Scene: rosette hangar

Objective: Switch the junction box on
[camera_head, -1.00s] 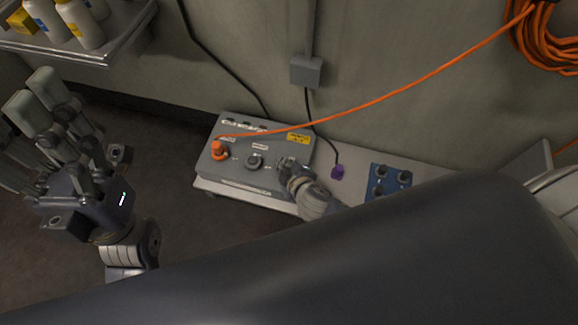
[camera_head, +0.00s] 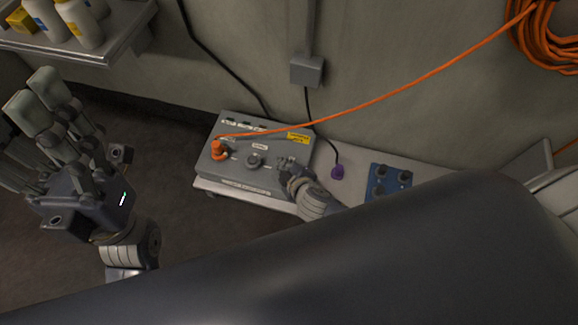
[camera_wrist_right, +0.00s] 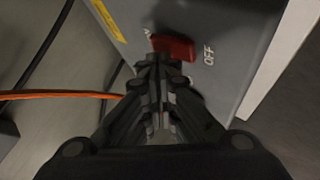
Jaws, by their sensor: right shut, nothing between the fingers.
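The grey junction box (camera_head: 226,176) lies on a pale bench below the wall, with an orange plug (camera_head: 217,150) at its left and a dark round knob (camera_head: 255,160) in the middle. In the right wrist view its red switch (camera_wrist_right: 175,46) shows, with OFF printed to the right of it. My right gripper (camera_head: 285,174) is at the right part of the box. It is shut and empty, and its tips (camera_wrist_right: 160,62) are right at the red switch. I cannot tell if they touch. They hide part of the switch. My left gripper (camera_head: 34,92) is open and empty, away from the box.
An orange cable (camera_head: 390,94) runs from the plug up to a coil (camera_head: 545,38) on the wall. A purple connector (camera_head: 337,172) and a blue block (camera_head: 376,184) lie right of the box. A shelf (camera_head: 110,50) with bottles is upper left. My dark arm covers the lower right.

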